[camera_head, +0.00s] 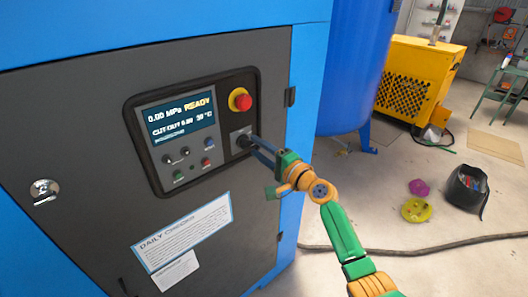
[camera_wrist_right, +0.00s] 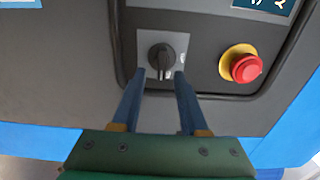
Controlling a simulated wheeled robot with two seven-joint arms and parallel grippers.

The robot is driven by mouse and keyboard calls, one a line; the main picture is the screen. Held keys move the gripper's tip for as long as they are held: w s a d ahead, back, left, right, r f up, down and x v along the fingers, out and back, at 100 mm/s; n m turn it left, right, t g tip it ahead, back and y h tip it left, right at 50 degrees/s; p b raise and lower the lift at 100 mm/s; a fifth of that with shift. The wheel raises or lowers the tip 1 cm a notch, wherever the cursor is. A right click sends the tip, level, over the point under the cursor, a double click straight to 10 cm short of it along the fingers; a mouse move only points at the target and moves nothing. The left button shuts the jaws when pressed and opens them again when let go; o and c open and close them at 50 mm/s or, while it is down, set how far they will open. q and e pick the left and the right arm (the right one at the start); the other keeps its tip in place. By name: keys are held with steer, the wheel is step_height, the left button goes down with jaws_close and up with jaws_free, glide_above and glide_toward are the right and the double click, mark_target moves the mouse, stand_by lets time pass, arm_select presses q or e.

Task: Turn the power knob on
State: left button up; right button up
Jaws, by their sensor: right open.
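The power knob (camera_wrist_right: 161,57) is a dark rotary switch on a light grey square plate, set in the control panel (camera_head: 129,123) of the compressor cabinet. In the head view the knob (camera_head: 242,141) sits below the red stop button and is partly hidden by my fingers. My right gripper (camera_wrist_right: 160,74) is open, its two blue fingers on either side of the knob's lower part in the wrist view. I cannot tell whether they touch it. In the head view the right gripper (camera_head: 253,143) reaches the panel from the right. My left gripper is not in view.
A red stop button on a yellow base (camera_head: 240,100) is close to the knob. The display (camera_head: 180,116) reads READY. A blue tank (camera_head: 355,70) stands right of the cabinet. A hose (camera_head: 430,243), a black bag (camera_head: 466,190) and a yellow machine (camera_head: 420,80) are on the floor.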

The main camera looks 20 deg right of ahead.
steer(key=v, duration=0.5)
steer(key=shift+s, duration=0.2)
steer(key=shift+w, duration=0.1)
steer(key=s+d+f+n+g+h, duration=0.15)
steer(key=s+f+g, duration=0.3)
steer(key=f, duration=1.15)
steer(key=s+f+n+g+h, duration=0.3)
steer(key=s+f, duration=0.3)
steer(key=f, duration=1)
steer(key=s+f+n+g+h, duration=0.1)
steer(key=s+f+n+g, duration=0.35)
steer(key=s+f, duration=0.85)
steer(key=s+a+f+n+g, duration=0.1)
steer(key=s+n, duration=0.3)
steer(key=s, duration=0.7)
steer(key=s+a+f+n+g, duration=0.2)
steer(key=s+f+n+g, duration=0.1)
steer(key=s, duration=0.8)
steer(key=shift+a+f+n+h, duration=0.25)
steer(key=shift+f+n+h, duration=0.15)
steer(key=shift+f, duration=0.3)
